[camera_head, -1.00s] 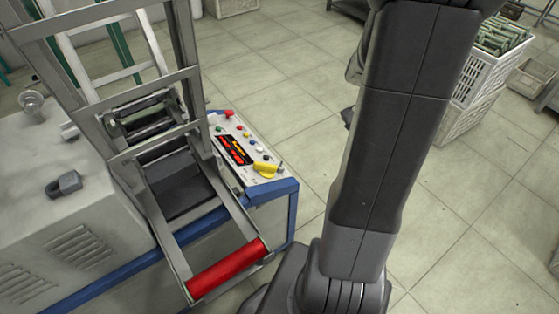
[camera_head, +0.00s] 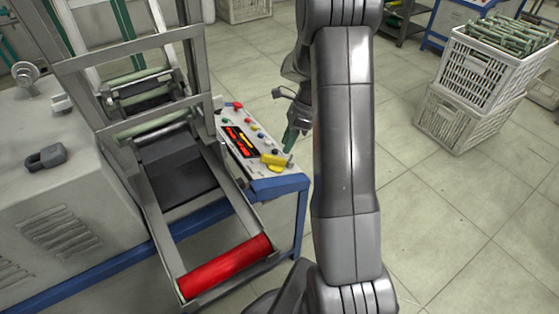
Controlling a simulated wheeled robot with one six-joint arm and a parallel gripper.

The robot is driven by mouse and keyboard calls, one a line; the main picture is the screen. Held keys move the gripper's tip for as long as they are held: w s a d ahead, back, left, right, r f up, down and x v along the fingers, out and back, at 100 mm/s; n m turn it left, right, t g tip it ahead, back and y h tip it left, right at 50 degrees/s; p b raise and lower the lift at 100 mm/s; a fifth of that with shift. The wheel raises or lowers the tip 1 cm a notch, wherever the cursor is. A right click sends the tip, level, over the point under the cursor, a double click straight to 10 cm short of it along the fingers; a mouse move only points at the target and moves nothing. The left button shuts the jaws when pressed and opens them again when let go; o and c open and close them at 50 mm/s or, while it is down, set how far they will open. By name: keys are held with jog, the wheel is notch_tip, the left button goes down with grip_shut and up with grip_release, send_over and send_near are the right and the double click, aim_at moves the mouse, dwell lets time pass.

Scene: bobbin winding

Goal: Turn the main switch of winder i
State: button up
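The winder's control panel (camera_head: 228,122) sits on the blue frame at the machine's right side. A large yellow rotary switch (camera_head: 274,161) is at the panel's near right end, its handle lying roughly across the panel. It appears to be the main switch. My gripper (camera_head: 289,135) hangs just beyond and right of the panel, above the far side of the yellow switch and apart from it. It is small, dark and partly hidden by my arm. A dull green shape shows at its lower end; I cannot tell what it is, or whether the fingers are open.
The panel also carries lit red displays (camera_head: 237,139) and several coloured buttons. The winder's metal frame with a red roller (camera_head: 226,267) stands left of it. White crates (camera_head: 463,119) stand at right; the floor between is clear.

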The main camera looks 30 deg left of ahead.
aim_at(280, 158)
jog(key=x, duration=0.7)
jog(key=shift+f+b, duration=0.1)
jog(key=shift+b, duration=0.25)
grip_shut()
